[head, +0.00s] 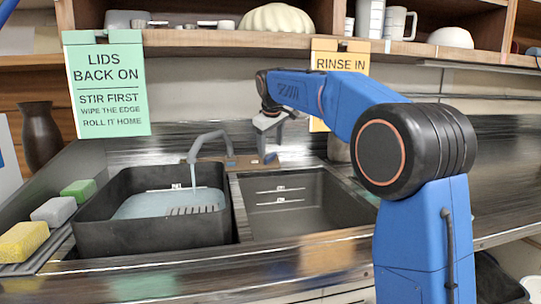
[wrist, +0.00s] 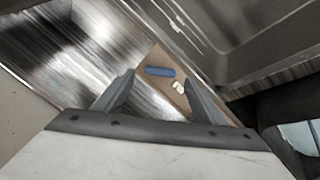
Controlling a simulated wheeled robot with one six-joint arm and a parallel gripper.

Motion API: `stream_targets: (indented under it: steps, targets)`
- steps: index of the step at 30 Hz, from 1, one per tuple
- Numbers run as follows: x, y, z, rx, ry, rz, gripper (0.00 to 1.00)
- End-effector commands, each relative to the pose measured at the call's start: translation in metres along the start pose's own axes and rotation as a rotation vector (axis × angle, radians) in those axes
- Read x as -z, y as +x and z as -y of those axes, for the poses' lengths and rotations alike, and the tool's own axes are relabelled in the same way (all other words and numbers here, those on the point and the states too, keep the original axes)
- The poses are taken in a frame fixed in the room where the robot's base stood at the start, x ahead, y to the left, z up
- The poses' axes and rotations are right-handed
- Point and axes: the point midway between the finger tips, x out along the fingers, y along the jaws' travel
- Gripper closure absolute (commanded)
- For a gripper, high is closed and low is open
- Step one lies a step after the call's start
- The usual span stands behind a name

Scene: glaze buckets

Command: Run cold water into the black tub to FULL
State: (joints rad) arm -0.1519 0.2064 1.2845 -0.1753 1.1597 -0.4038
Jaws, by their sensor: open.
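The black tub (head: 150,238) sits in the left part of the sink and holds pale blue water (head: 165,203). A light mark line (head: 172,189) shows on its far inner wall, just above the water; its lettering is too small to read. A thin stream falls from the grey faucet (head: 205,140) into the tub. The faucet's brown base has a blue handle (head: 270,158), also in the wrist view (wrist: 160,71). My gripper (head: 272,128) is above the handle, open and empty, its fingers (wrist: 160,97) apart on either side of the brown base. The tub's edge shows in the wrist view (wrist: 272,112).
An empty dark basin (head: 300,215) with two light marks lies right of the tub. Yellow, grey and green sponges (head: 52,212) line the left edge. Signs (head: 107,85) hang from the shelf above. A dark vase (head: 40,138) stands at the far left. The counter at right is clear.

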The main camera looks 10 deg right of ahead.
Motion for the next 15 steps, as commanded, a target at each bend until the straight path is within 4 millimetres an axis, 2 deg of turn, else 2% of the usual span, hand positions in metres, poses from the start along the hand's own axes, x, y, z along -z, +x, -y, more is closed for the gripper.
stream_targets:
  steps: [1, 6, 15]
  targets:
    - [0.0, 0.01, 0.0, 0.001, 0.0, 0.002, 0.36]
    - [0.0, 0.033, 0.0, 0.001, 0.0, 0.002, 0.36]
    - [0.0, 0.047, 0.0, 0.0, 0.0, 0.0, 0.36]
